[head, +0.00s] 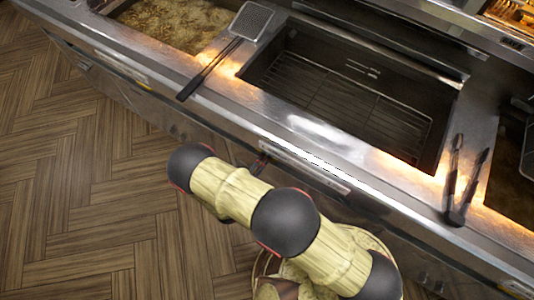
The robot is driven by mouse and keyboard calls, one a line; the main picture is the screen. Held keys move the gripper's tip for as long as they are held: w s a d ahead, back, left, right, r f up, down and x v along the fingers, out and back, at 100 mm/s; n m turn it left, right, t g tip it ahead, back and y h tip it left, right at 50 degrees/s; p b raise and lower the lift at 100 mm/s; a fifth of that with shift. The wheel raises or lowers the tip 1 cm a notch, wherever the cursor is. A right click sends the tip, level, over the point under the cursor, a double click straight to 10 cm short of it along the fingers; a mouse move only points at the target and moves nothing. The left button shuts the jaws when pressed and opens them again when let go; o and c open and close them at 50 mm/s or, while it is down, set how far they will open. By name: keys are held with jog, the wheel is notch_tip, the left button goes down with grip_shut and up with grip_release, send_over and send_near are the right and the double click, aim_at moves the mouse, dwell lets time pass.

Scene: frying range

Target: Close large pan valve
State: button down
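The large pan (300,52) appears to be the wide dark basin with a wire rack in the middle of the range. A small dark part (260,164) sticks out from the range front below it, beside my arm. I cannot tell whether it is the valve handle or part of my gripper. No valve can be made out for certain. My arm crosses the lower middle of the view in front of the range. I cannot clearly make out my gripper or its fingers, and the arm covers part of the cabinet front.
A fryer with bubbling oil (175,22) is at the upper left. A skimmer (250,21) lies across the ledge, and tongs (456,180) lie at the right. The steel front edge (225,112) runs diagonally. The wood floor (75,190) is clear at left.

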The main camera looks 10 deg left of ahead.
jog(key=shift+n, duration=1)
jog(key=c, duration=1.7)
grip_release()
jog(key=v, duration=0.7)
jog(key=shift+s+a, duration=0.1)
jog(key=shift+s, duration=0.2)
